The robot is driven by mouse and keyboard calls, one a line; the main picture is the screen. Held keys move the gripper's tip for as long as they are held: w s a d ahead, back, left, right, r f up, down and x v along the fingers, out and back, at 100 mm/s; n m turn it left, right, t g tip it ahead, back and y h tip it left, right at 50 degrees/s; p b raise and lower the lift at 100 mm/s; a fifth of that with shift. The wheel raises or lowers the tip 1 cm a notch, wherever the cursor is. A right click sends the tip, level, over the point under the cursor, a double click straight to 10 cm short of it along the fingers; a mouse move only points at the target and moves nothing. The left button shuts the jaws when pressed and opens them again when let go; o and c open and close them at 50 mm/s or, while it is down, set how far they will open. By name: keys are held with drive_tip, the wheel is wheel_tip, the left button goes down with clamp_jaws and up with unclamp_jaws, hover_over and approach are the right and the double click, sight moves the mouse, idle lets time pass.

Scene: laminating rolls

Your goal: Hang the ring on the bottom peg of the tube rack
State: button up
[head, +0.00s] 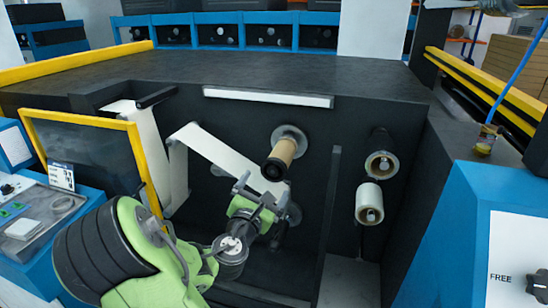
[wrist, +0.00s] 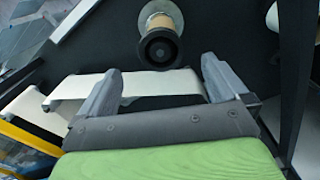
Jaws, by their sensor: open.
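My gripper (head: 256,188) is open in front of the dark machine recess, and no object shows between its fingers in the wrist view (wrist: 160,78). A brown tube (head: 279,160) sits on a peg with a round flange, just above and right of my gripper. Its dark, ring-like end (wrist: 158,48) faces the wrist camera, beyond the fingertips. A lower round peg end (head: 292,214) shows partly behind my gripper. I cannot surely tell a separate loose ring, or which peg is the rack's bottom one.
A white web (head: 213,150) runs behind my gripper. A yellow-framed panel (head: 90,150) stands at the left. A blue control box (head: 480,240) is at the right.

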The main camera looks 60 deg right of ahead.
sight(274, 170)
drive_tip(key=d+p, duration=0.2)
drive_tip(key=d, duration=0.1)
drive_tip(key=w+d+p, duration=0.1)
drive_tip(key=d+p, duration=0.5)
drive_tip(key=d, duration=0.1)
drive_tip(key=shift+w, duration=0.4)
drive_tip(key=c, duration=1)
drive_tip(key=shift+o, duration=0.2)
drive_tip(key=shift+s+a+f+b, duration=0.15)
drive_tip(key=shift+a+f+b, duration=0.05)
drive_tip(key=shift+a+b, duration=0.8)
drive_tip(key=shift+s+a+r+b, duration=0.15)
drive_tip(key=shift+a+b, duration=0.3)
drive_tip(key=shift+a, duration=0.35)
drive_tip(key=shift+s+a+b, duration=0.15)
drive_tip(key=shift+a+b, duration=0.3)
drive_tip(key=shift+a, duration=0.3)
